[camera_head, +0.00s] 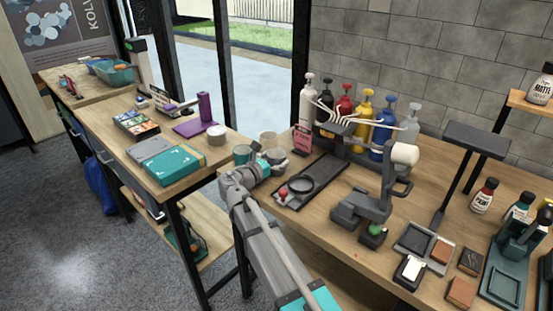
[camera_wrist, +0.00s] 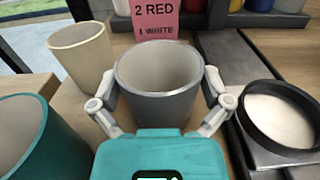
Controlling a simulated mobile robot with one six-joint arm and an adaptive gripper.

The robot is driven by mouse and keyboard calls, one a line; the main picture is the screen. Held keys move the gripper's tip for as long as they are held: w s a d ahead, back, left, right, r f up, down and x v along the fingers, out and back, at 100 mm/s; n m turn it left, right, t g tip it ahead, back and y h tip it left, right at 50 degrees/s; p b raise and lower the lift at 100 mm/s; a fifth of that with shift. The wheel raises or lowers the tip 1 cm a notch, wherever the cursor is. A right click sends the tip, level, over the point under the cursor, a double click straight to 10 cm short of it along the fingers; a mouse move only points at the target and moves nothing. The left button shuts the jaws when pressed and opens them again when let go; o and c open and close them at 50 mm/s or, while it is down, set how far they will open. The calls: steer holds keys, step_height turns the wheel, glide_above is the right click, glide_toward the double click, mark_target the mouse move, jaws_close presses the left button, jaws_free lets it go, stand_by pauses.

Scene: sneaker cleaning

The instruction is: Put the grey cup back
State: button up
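The grey cup (camera_wrist: 158,98) is upright and empty in the wrist view, between the two fingers of my gripper (camera_wrist: 160,92). The finger pads lie against its left and right sides, so my gripper looks shut on it. The cup's base is hidden, and I cannot tell whether it rests on the table. In the head view my gripper (camera_head: 262,160) is at the left end of the right-hand table, with the grey cup (camera_head: 276,156) partly hidden by it. A beige cup (camera_wrist: 80,55) stands behind left, and a teal cup (camera_wrist: 20,135) stands nearer left.
A pink card (camera_wrist: 156,18) reading "2 RED 1 WHITE" stands just behind the cup. A black-rimmed round dish (camera_wrist: 280,118) is close on the right. Pump bottles (camera_head: 345,105) stand behind the dark mat (camera_head: 322,178). The table's left edge is close to the cups.

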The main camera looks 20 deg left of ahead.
steer(key=shift+r, duration=0.2)
stand_by(0.3)
steer(key=v, duration=1.2)
stand_by(0.7)
